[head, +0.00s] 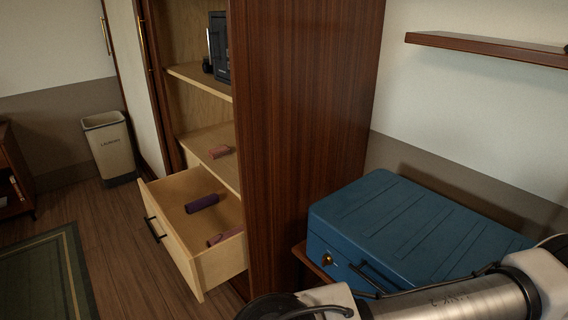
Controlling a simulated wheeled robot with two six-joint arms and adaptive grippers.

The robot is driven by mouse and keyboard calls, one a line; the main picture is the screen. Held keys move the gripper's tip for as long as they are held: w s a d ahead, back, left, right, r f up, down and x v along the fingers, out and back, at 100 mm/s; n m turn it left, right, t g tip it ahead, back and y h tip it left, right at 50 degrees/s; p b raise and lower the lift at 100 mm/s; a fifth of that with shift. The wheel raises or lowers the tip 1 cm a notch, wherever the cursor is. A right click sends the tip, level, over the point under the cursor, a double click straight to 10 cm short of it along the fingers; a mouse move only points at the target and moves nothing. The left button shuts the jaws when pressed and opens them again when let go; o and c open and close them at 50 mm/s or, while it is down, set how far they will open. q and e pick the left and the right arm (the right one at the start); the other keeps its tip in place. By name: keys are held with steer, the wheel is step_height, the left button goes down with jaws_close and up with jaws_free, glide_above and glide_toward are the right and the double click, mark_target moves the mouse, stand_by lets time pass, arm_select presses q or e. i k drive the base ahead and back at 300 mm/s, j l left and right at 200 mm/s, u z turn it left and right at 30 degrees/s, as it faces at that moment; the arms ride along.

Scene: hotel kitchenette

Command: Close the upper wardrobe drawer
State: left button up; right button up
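The wardrobe (305,130) is dark reddish wood with pale shelves inside. One pale wooden drawer (176,247) is pulled out at its lower part, with a black bar handle (155,229) on its front. A purple rolled item (202,203) and a pinkish rolled item (225,236) lie in the drawer. I cannot tell whether another drawer sits below it. A silver and white link of my arm crosses the bottom right, well apart from the drawer. Neither gripper's fingers show.
A blue case (415,225) rests on a low stand right of the wardrobe. A safe (219,48) and a small pink item (220,151) sit on the shelves. A laundry bin (109,148) stands behind left. Floor (118,240) before the drawer is clear; a green rug (42,280) lies left.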

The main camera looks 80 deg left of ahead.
mark_target(186, 236)
steer(key=l+u, duration=0.15)
steer(key=u, duration=3.45)
